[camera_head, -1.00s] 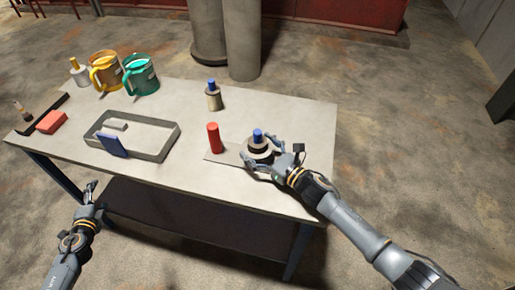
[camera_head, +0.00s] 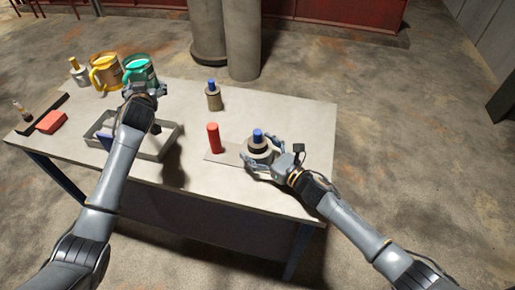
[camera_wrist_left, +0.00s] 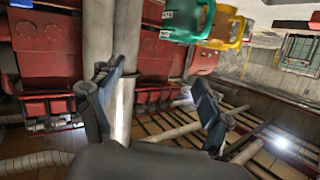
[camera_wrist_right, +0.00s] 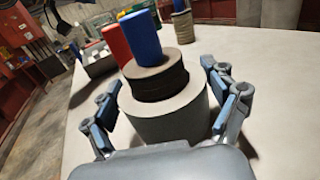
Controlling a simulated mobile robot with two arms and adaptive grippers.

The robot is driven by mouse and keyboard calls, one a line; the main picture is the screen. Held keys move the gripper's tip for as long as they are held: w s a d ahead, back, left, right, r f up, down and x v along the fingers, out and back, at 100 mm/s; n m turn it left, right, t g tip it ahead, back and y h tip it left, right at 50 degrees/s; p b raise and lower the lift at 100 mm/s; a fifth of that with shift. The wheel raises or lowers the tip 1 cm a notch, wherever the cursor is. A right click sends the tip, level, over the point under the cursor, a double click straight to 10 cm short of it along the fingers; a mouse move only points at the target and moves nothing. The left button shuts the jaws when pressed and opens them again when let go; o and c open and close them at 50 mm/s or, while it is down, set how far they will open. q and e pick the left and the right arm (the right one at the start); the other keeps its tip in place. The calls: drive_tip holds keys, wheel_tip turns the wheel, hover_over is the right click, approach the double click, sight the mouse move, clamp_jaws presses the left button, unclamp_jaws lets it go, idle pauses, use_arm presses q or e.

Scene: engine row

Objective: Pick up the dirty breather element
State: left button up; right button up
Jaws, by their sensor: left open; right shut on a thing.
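A dark brown, ribbed piece with a blue top (camera_head: 257,135), which looks like the dirty breather element, sits upright in a pale grey round cup on the table's right part. In the right wrist view its dark band (camera_wrist_right: 158,84) rises above the cup (camera_wrist_right: 170,118). My right gripper (camera_head: 262,158) is shut on the cup, its fingers on either side of it, below the dark band. A similar, paler tan piece with a blue top (camera_head: 213,98) stands farther back. My left gripper (camera_head: 143,88) is open and empty over the table near the green jug.
A red cylinder (camera_head: 214,139) stands left of the cup. A grey tray (camera_head: 168,140) holds a blue item and lies partly under my left arm. Green (camera_head: 139,68) and yellow (camera_head: 105,70) jugs stand at the back left. A red block (camera_head: 51,122) lies at the left edge.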

use_arm(q)
drive_tip(key=d+n+g+h, duration=0.1)
drive_tip(key=d+g+h, duration=0.2)
drive_tip(key=d, duration=1)
wheel_tip(320, 180, up, 2)
drive_tip(key=m+g, duration=0.1)
drive_tip(key=g, duration=0.7)
hover_over(258, 139)
drive_tip(key=s, duration=0.1)
drive_tip(key=x, duration=0.6)
drive_tip(key=shift+s+a, duration=0.15)
drive_tip(key=shift+a, duration=0.1)
drive_tip(key=shift+s+d+x, duration=0.15)
drive_tip(key=shift+x, duration=1.2)
drive_tip(key=shift+s+d+x, duration=0.15)
drive_tip(key=shift+x, duration=1.2)
drive_tip(key=c, duration=1.2)
